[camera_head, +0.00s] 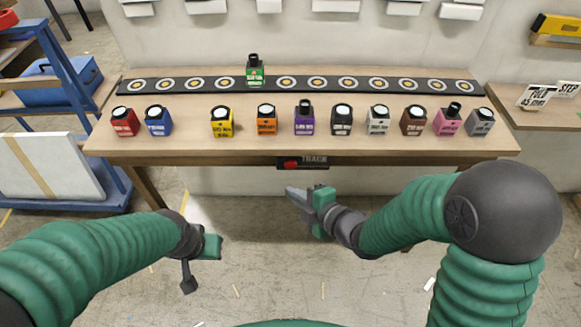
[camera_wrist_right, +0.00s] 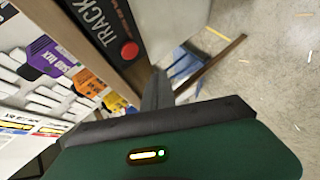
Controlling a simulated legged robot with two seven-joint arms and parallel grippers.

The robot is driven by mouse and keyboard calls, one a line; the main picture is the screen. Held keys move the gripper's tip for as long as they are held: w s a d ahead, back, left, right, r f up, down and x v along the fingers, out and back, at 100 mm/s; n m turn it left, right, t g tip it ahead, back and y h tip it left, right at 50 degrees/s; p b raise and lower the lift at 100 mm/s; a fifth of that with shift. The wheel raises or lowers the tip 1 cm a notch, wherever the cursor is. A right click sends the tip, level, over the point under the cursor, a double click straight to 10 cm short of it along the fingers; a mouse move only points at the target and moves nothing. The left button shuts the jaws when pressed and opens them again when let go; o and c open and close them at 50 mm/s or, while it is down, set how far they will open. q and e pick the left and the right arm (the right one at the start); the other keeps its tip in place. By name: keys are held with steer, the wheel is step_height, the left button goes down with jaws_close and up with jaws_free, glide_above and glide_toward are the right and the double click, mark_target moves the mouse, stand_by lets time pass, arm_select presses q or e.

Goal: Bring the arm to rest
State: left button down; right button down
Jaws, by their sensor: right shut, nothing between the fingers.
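My right gripper (camera_head: 298,196) hangs in front of the table's front edge, below the panel marked TRACK, with its fingers together and nothing between them. In the right wrist view its dark fingers (camera_wrist_right: 157,92) also lie shut, pointing toward the table edge and the floor. My left gripper (camera_head: 190,280) is at the lower left, over the floor and apart from the table. Its fingers point down and I cannot tell whether they are open.
The wooden table (camera_head: 300,145) bears a row of several coloured bottles and a dark track (camera_head: 185,84) with round marks. A green bottle (camera_head: 255,71) stands on the track. The TRACK panel (camera_head: 302,163) has a red button. A blue cart (camera_head: 60,190) stands left. Floor before the table is clear.

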steer(key=shift+s, duration=0.2)
steer(key=s+d+f+m+g+h, duration=0.2)
steer(key=d+m+h, duration=0.2)
steer(key=d+m, duration=0.25)
steer(key=s+d+f+m+g+h, duration=0.1)
steer(key=s+d+f+m+h, duration=0.15)
steer(key=d+m, duration=0.45)
steer(key=s+d+m+g+h, duration=0.2)
steer(key=s+d+m+g, duration=0.25)
steer(key=s+m, duration=0.45)
steer(key=w+p+v, duration=0.2)
steer(key=p+v, duration=0.7)
steer(key=w+r+p+v, duration=0.1)
steer(key=w+p+v, duration=0.1)
steer(key=p+v, duration=0.7)
steer(key=shift+s+d, duration=0.25)
steer(key=shift+d, duration=0.25)
steer(key=shift+f, duration=0.1)
